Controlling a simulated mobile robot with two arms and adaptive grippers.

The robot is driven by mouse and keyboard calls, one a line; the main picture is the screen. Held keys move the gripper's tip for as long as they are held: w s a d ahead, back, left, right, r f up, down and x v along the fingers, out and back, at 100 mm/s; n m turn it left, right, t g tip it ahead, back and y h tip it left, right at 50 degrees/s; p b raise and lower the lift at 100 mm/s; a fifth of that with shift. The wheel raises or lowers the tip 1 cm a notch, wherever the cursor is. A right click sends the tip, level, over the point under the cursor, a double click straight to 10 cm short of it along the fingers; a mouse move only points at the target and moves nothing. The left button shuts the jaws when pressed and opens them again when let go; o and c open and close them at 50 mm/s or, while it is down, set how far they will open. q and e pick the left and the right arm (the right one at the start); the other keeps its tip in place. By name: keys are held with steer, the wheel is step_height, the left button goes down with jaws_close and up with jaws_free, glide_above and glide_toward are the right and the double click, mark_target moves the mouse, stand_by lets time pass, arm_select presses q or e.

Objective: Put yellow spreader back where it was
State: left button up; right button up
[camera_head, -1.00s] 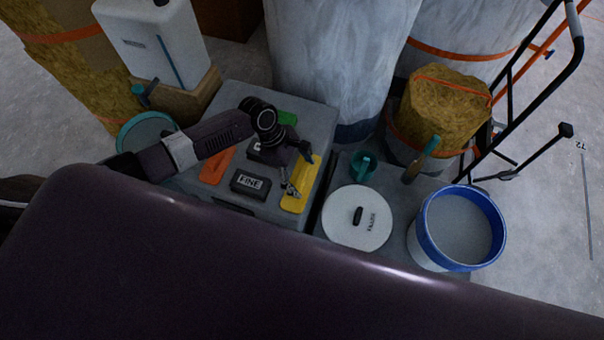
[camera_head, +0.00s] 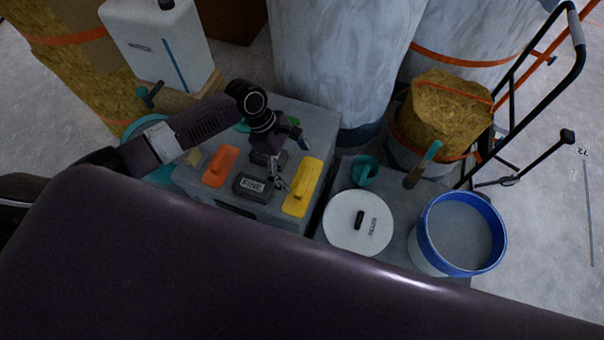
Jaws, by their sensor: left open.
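The yellow spreader (camera_head: 306,184) lies flat on the grey box top (camera_head: 318,122), near its right edge. My left gripper (camera_head: 279,184) is open and empty. It is just left of the spreader, between it and the black block marked FINE (camera_head: 252,187), and looks apart from the spreader. How high it hangs above the box top is hard to tell. An orange spreader (camera_head: 220,166) lies left of the FINE block. A green thing (camera_head: 241,126) is partly hidden behind my left arm. My right gripper is not in view.
Right of the box are a white round lid (camera_head: 357,222), a teal cup (camera_head: 365,171), a teal-handled brush (camera_head: 423,164) and a blue-rimmed bucket (camera_head: 461,232). A large grey column (camera_head: 340,60) stands behind. A white canister (camera_head: 158,45) stands at the back left.

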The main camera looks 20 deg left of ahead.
arm_select(q)
steer(key=shift+v, duration=2.75)
